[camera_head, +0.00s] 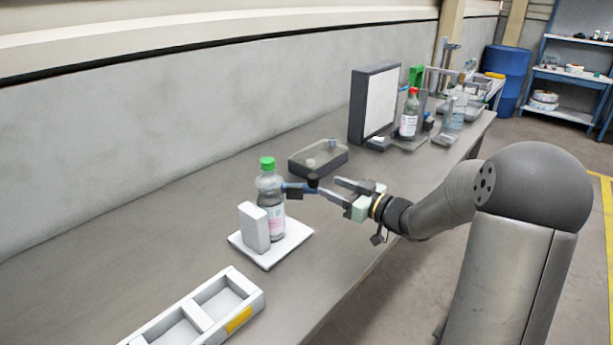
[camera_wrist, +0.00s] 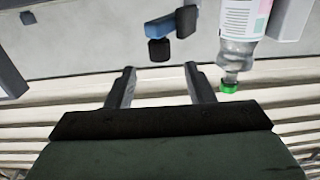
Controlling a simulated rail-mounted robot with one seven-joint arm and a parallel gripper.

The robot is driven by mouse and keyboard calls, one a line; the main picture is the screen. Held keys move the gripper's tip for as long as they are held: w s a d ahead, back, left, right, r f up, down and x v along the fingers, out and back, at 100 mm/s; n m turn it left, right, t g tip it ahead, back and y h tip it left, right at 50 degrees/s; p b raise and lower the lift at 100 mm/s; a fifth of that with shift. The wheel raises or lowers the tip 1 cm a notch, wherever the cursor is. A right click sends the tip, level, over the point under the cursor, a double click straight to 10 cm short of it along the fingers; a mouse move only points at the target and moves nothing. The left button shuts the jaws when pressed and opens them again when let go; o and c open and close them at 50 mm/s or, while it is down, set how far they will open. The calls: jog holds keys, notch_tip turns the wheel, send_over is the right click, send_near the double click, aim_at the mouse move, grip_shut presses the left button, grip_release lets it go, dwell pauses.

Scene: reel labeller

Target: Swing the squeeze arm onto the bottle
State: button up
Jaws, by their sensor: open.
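A clear bottle with a green cap (camera_head: 267,187) stands upright on a white base plate (camera_head: 294,237), beside a white upright block (camera_head: 254,228). It also shows in the wrist view (camera_wrist: 240,42). The squeeze arm (camera_head: 298,188), a blue bar with dark end pieces, sits to the right of the bottle; whether it touches the bottle is unclear in the head view. In the wrist view the squeeze arm (camera_wrist: 165,27) lies apart from the bottle, beyond my fingertips. My gripper (camera_head: 330,187) is open and empty just right of the squeeze arm; its fingers also show in the wrist view (camera_wrist: 160,72).
A white divided tray (camera_head: 252,303) lies at the front left. Behind the bottle are a low dark tray (camera_head: 337,159) and an upright panel (camera_head: 372,105). A red-capped bottle (camera_head: 409,117) stands farther back. The table between the plate and its right edge is clear.

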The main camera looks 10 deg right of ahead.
aim_at(309, 176)
jog(key=x, duration=0.9)
jog(key=shift+w+a, duration=0.1)
jog(key=shift+w, duration=0.1)
grip_shut()
